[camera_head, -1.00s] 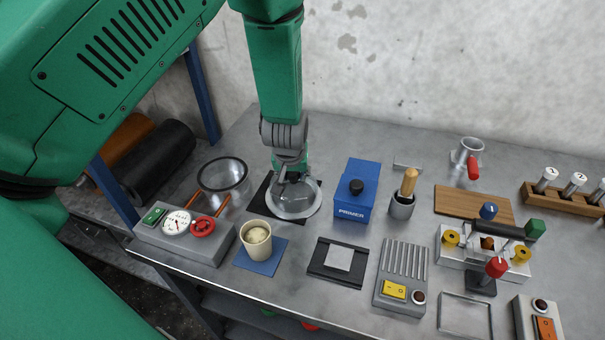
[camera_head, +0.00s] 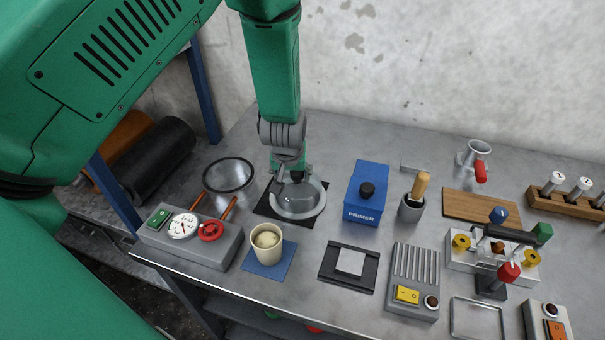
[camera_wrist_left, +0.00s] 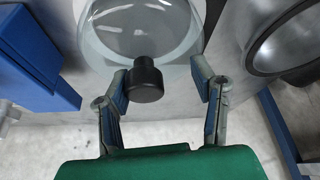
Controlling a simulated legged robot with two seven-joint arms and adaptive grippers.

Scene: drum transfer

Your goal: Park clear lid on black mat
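The clear lid (camera_head: 300,206), a round see-through disc, lies over the black mat (camera_head: 268,209), with dark mat corners showing around it. In the left wrist view the lid (camera_wrist_left: 140,28) has a black knob (camera_wrist_left: 146,82). My left gripper (camera_head: 291,176) is right at the lid, pointing down. In the left wrist view its two fingers (camera_wrist_left: 162,86) are spread on either side of the knob, with a clear gap to the right finger; the left finger is close to the knob. My right gripper is not in view.
A blue PRIMER box (camera_head: 366,197) is close on the right. A cup (camera_head: 266,243) on a blue mat and a grey gauge box (camera_head: 188,240) are in front. Several other fixtures fill the right side.

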